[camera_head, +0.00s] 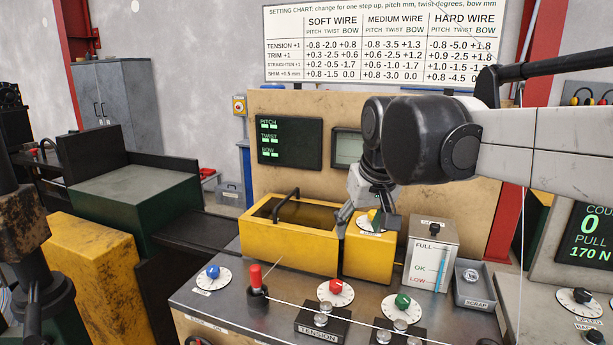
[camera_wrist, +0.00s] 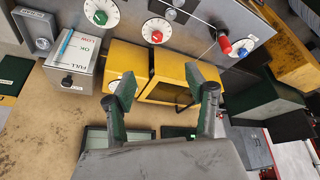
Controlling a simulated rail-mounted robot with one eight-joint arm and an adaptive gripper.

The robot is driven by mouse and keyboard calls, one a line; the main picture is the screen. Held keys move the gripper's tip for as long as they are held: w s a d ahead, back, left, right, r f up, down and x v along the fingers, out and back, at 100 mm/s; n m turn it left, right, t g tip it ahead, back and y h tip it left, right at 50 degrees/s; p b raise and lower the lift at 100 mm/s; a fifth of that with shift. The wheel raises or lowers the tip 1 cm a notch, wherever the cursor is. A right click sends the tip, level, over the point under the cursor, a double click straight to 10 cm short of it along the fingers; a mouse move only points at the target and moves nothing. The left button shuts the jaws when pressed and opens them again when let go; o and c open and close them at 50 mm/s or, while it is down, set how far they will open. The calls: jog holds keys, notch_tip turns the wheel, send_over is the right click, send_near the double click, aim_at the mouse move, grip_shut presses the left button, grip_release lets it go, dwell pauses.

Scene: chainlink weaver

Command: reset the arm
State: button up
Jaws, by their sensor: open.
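My gripper (camera_head: 362,217) hangs from my arm over the right end of the yellow box (camera_head: 300,250) on the machine's grey top, close to a white dial with a yellow knob (camera_head: 365,220). In the wrist view my gripper (camera_wrist: 165,100) shows two dark fingers spread wide apart, with nothing between them. Past the fingertips are the yellow box (camera_wrist: 172,75) and part of the backboard. The fingertips partly overlap the dial in the head view. I cannot tell whether they touch it.
Blue (camera_head: 213,272), red (camera_head: 336,287) and green (camera_head: 402,301) knobs stand on the machine top, with a red-tipped post (camera_head: 256,280) and thin wire. A level gauge (camera_head: 432,255) and scrap tray (camera_head: 473,288) are at right. The backboard (camera_head: 285,110) rises behind, below a setting chart (camera_head: 380,45).

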jog(key=s+d+f+m+t, duration=0.1)
jog(key=s+d+f, duration=0.4)
jog(key=s, duration=0.4)
jog(key=s+d+f+m+t, duration=0.1)
jog(key=s+d+f, duration=0.3)
jog(key=s+f, duration=0.3)
jog(key=s, duration=0.3)
jog(key=shift+s+d+f+m+h, duration=0.25)
jog(key=shift+d+f+m+h, duration=0.05)
jog(key=shift+d+f+h, duration=0.1)
dwell(0.4)
